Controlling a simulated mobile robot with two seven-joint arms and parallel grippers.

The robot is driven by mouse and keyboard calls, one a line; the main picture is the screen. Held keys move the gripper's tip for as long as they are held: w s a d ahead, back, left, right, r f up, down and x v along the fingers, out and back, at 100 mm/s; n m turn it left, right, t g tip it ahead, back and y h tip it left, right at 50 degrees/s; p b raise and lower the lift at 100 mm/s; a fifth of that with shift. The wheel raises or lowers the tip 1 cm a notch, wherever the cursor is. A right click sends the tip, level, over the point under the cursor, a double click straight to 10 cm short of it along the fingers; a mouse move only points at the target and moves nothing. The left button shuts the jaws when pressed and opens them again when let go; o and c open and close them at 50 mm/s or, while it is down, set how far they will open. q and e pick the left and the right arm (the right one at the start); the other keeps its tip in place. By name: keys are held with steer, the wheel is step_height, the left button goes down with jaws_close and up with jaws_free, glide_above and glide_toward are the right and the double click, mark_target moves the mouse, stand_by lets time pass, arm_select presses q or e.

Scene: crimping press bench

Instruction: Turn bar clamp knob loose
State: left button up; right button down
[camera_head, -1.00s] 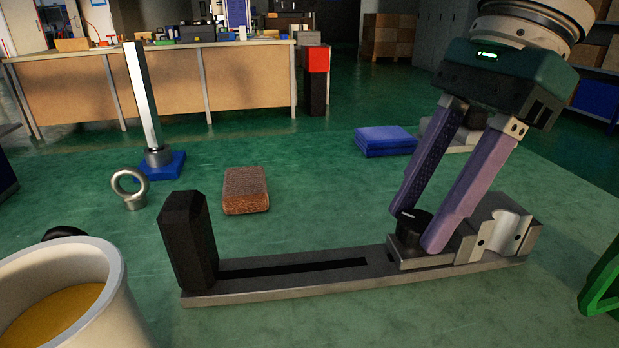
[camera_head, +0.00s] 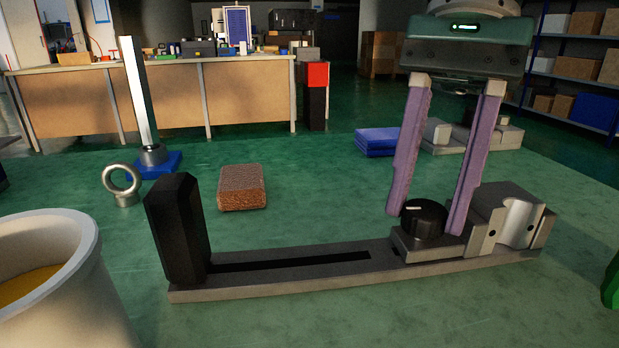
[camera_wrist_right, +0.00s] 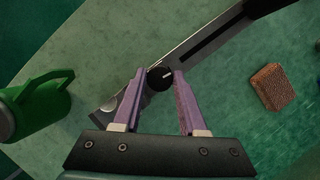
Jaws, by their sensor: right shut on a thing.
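The bar clamp (camera_head: 290,272) lies on the green bench top, with a black upright jaw at its left end and a grey block at its right. Its round black knob (camera_head: 424,219) sits on the sliding block and has a white index mark. My right gripper (camera_head: 427,220) comes down from above with its purple fingers on either side of the knob, shut on it. In the right wrist view the knob (camera_wrist_right: 159,77) lies between the fingertips, its white mark pointing up and right. My left gripper is not in view.
A brown brick (camera_head: 242,187), a steel eye bolt (camera_head: 122,184) and a post on a blue base (camera_head: 160,165) stand behind the clamp. A white cup (camera_head: 50,280) is at front left. A green object (camera_wrist_right: 35,103) lies left in the wrist view.

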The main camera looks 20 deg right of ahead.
stand_by(0.3)
steer(key=shift+c, duration=2.2)
jaws_free()
steer(key=p+v, duration=0.3)
steer(key=v, duration=0.7)
